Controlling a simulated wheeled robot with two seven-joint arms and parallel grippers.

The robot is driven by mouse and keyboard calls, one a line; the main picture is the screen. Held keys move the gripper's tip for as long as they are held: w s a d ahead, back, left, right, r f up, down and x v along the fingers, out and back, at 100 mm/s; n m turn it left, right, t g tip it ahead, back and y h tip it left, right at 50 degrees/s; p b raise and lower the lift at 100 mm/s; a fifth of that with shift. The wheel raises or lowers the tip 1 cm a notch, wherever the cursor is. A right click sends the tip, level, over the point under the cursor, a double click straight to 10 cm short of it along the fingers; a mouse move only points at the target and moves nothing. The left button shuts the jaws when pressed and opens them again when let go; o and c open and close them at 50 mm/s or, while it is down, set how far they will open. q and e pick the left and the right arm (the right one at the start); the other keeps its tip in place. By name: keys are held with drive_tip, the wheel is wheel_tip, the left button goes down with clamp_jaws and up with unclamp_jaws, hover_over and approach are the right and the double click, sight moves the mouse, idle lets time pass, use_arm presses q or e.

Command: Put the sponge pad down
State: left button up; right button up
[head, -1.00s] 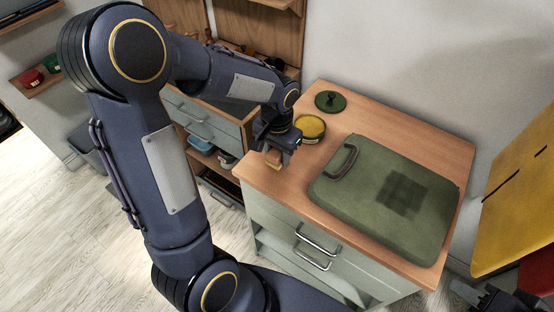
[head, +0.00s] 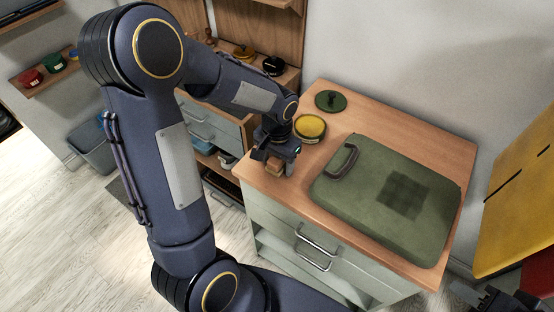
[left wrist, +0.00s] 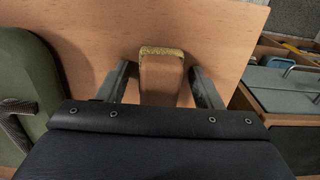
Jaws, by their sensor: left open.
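The sponge pad (head: 274,169) is a small tan block near the left front corner of the wooden cabinet top. In the left wrist view the sponge pad (left wrist: 160,78) shows a yellow rough edge and appears to stand on the wood. My left gripper (head: 274,160) is open, its two fingers on either side of the pad with gaps between. The pad's lower part is hidden by the gripper body. A dark part that looks like my right gripper (head: 490,298) shows at the bottom right corner; its jaws cannot be made out.
On the wooden top (head: 420,140) lie a large green case (head: 350,205) with a handle, an open round tin with yellow contents (head: 310,127) and a dark green lid (head: 331,101). Grey drawers (head: 300,235) are below. A yellow panel (head: 520,205) stands at right.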

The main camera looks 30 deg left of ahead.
use_arm(q)
drive_tip(key=shift+r, duration=0.4)
wheel_tip(320, 180, up, 11)
drive_tip(key=p, duration=0.1)
drive_tip(key=s+d+r+n+t+h, duration=0.1)
drive_tip(key=s+d+t+h, duration=0.1)
drive_tip(key=s, duration=0.6)
drive_tip(key=s+d+r+n+t+h, duration=0.1)
drive_tip(key=s+d+r+t, duration=0.1)
drive_tip(key=s, duration=0.7)
drive_tip(key=shift+d+n+t+h, duration=0.15)
drive_tip(key=shift+n+t+h, duration=0.2)
drive_tip(key=shift+t, duration=0.45)
drive_tip(key=shift+r, duration=0.1)
drive_tip(key=shift+r+p, duration=0.55)
drive_tip(key=shift+p, duration=0.2)
